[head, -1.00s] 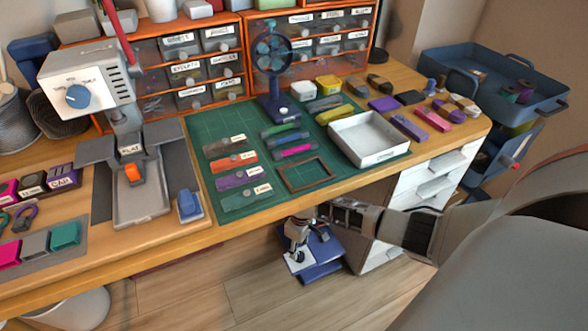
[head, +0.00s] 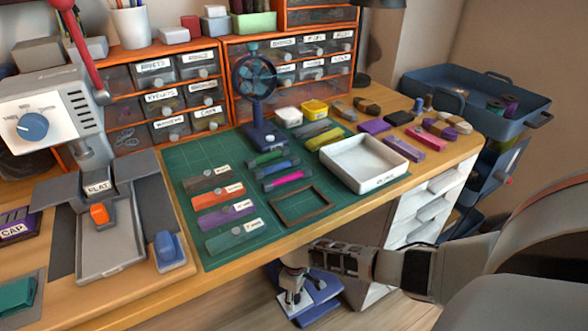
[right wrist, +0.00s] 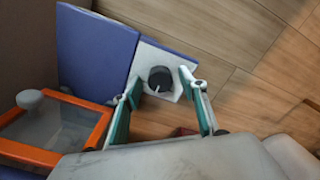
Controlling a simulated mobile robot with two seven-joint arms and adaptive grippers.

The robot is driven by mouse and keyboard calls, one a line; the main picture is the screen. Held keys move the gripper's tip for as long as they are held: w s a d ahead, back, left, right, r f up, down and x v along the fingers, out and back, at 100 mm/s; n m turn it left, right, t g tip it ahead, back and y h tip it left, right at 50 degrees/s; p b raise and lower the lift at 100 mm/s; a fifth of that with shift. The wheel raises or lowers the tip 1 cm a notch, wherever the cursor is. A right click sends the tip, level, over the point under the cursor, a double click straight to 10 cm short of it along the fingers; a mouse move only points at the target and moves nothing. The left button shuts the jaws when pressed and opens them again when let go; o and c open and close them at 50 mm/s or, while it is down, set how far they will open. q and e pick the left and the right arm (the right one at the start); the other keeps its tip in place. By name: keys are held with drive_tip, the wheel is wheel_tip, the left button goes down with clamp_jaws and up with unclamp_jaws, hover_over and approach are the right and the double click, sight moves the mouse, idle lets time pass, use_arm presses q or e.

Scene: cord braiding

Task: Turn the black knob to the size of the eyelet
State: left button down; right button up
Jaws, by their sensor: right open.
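A black knob (right wrist: 161,79) with a pale pointer line sits on a white plate (right wrist: 150,58) in the right wrist view. The plate is beside a blue panel (right wrist: 92,55). My right gripper (right wrist: 159,82) is open, its green-padded fingers on either side of the knob with gaps showing. In the head view my right gripper (head: 291,297) is below the table's front edge, at a blue device (head: 322,289) with a white face; the knob cannot be made out there. I cannot read any size marks and cannot pick out an eyelet. My left gripper is not in view.
A press with a blue dial (head: 33,127) stands on the table at left. The green mat (head: 285,232) holds several labelled strips and a brown frame. A white tray (head: 365,179) is at its right. The table's front edge (head: 235,250) lies above my right forearm. An orange-rimmed drawer (right wrist: 62,99) is near the gripper.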

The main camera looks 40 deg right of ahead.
drive_tip(key=c, duration=1.1)
drive_tip(key=shift+r+n, duration=0.1)
drive_tip(key=shift+n, duration=0.3)
drive_tip(key=shift+n+p, duration=0.45)
drive_tip(key=shift+n, duration=0.55)
drive_tip(key=n, duration=0.2)
drive_tip(key=shift+n, duration=0.3)
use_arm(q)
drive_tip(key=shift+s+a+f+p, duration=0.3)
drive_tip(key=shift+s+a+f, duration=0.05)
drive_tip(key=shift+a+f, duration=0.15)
use_arm(e)
drive_tip(key=shift+s+d+n, duration=0.1)
drive_tip(key=shift+n, duration=1.6)
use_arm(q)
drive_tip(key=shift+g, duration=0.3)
use_arm(e)
drive_tip(key=shift+f, duration=0.2)
drive_tip(key=o, duration=1.1)
